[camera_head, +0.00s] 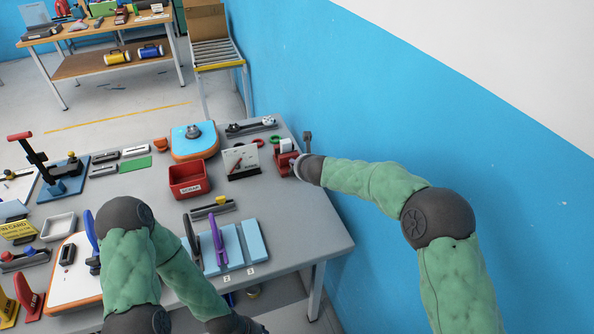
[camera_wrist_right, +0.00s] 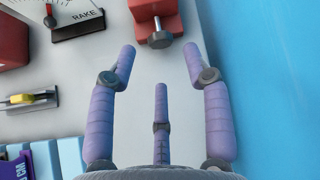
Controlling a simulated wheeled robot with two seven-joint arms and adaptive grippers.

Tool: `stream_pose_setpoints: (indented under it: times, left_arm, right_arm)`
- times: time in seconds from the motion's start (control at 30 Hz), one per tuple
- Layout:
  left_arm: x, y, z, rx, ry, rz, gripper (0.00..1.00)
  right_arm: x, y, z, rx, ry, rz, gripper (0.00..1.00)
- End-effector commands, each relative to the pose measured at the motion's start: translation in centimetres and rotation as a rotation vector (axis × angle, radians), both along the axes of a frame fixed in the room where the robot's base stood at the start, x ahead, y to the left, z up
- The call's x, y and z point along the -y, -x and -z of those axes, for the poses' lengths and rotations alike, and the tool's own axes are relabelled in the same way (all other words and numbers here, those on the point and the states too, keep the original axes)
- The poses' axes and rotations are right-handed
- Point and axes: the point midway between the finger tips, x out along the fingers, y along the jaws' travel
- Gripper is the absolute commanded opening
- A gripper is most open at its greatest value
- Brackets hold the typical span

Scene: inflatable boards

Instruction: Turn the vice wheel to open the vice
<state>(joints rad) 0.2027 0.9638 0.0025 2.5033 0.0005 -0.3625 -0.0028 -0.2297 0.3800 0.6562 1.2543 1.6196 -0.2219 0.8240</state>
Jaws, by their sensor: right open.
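The red vice (camera_head: 283,162) stands at the far right edge of the grey table, close to the blue wall. In the right wrist view its red body (camera_wrist_right: 152,8) shows at the top, cut off by the frame, with a grey hexagonal knob (camera_wrist_right: 160,40) on a short stem facing me. I cannot make out a full wheel rim. My right gripper (camera_wrist_right: 160,62) is open and empty, its purple fingers spread below and beside the knob, apart from it. In the head view my right wrist partly hides the vice. My left arm hangs at the bottom; its gripper is out of view.
A gauge board (camera_head: 241,161) and a red scrap bin (camera_head: 189,180) stand left of the vice. Light-blue boards (camera_head: 254,240) and a yellow-and-grey tool (camera_head: 213,207) lie nearer the front. The blue wall (camera_head: 380,120) closely bounds the right side.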

Motion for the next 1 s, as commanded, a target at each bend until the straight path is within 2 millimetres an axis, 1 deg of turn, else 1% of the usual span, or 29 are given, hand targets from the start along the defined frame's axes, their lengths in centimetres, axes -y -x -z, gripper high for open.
stream_pose_setpoints:
  times: [0.03,0.1,0.23,0.37,0.57,0.7,0.83,0.9,1.0]
  left_arm:
    - [0.0,0.0,-0.6,0.000,0.000,0.000,0.40]
    - [0.0,0.0,-1.1,0.000,0.000,0.000,0.40]
    - [0.0,0.0,-1.9,0.000,0.000,0.000,0.40]
    - [0.0,0.0,-2.7,0.000,0.000,0.000,0.40]
    - [0.0,0.0,-3.9,0.000,0.000,0.000,0.40]
    - [0.0,0.0,-4.7,0.000,0.000,0.000,0.40]
    - [0.0,0.0,-5.2,0.000,0.000,0.000,0.40]
    - [0.0,0.0,-5.3,0.000,0.000,0.000,0.40]
    - [0.0,0.0,-5.4,0.000,0.000,0.000,0.40]
  right_arm:
    - [0.1,-0.4,-0.6,0.042,0.101,-0.097,0.50]
    - [0.1,-1.0,-1.0,0.107,0.263,-0.248,0.50]
    - [-0.1,-1.6,-1.5,0.220,0.563,-0.530,0.50]
    - [-0.3,-1.8,-1.5,0.326,0.863,-0.814,0.50]
    - [-0.1,-1.5,-0.7,0.479,1.325,-1.260,0.50]
    - [0.6,-1.0,0.3,0.571,1.615,-1.557,0.50]
    - [1.2,-0.6,1.1,0.635,1.810,-1.770,0.50]
    - [1.6,-0.5,1.5,0.657,1.878,-1.846,0.50]
    - [1.8,-0.4,1.8,0.675,1.935,-1.910,0.50]
